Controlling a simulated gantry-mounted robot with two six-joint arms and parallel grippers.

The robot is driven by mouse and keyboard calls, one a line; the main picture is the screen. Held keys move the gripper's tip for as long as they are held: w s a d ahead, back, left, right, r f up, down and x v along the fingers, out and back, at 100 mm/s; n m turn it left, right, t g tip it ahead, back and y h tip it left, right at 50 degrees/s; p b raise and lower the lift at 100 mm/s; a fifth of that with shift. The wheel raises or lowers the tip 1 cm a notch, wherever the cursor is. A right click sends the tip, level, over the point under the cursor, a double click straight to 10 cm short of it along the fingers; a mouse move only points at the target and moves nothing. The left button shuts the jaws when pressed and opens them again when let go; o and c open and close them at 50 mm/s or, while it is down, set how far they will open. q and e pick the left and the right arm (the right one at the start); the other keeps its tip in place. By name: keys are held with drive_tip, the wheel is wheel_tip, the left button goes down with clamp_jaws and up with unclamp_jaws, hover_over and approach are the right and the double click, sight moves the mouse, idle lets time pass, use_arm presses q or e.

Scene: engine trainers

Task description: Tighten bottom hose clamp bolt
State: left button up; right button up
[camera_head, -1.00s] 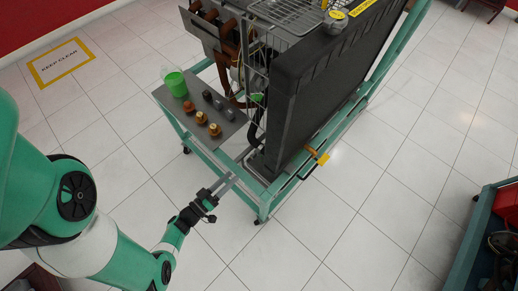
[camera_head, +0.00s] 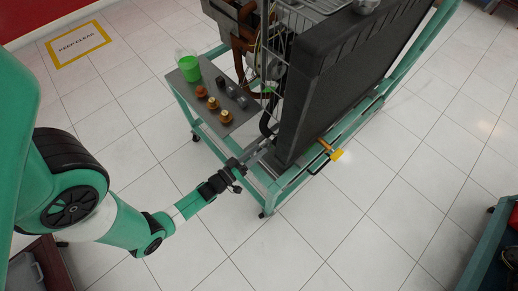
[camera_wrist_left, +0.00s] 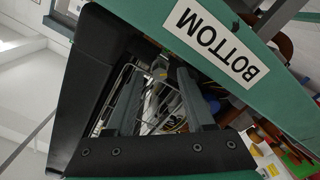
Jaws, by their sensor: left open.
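My left gripper (camera_head: 258,155) is at the near left corner of the green cart, close to the lower edge of the black radiator (camera_head: 318,85). In the left wrist view its two fingers (camera_wrist_left: 158,95) are apart with nothing between them, below a green frame bar with a white label reading BOTTOM (camera_wrist_left: 215,45). A black hose (camera_head: 266,122) runs down beside the radiator, just beyond the gripper. I cannot make out the bottom hose clamp or its bolt in either view. My right gripper is not in view.
A yellow-orange handle (camera_head: 336,154) sticks out from the cart's near side. A teal cart (camera_head: 490,240) stands at the lower right, with clear floor between.

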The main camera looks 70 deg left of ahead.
use_arm(q)
drive_tip(key=shift+w+a, duration=0.2)
drive_tip(key=shift+w, duration=0.35)
clamp_jaws()
drive_tip(key=shift+m, duration=0.4)
drive_tip(key=shift+m+b, duration=3.45)
drive_tip(key=shift+m, duration=9.05)
unclamp_jaws()
drive_tip(key=shift+s, duration=0.1)
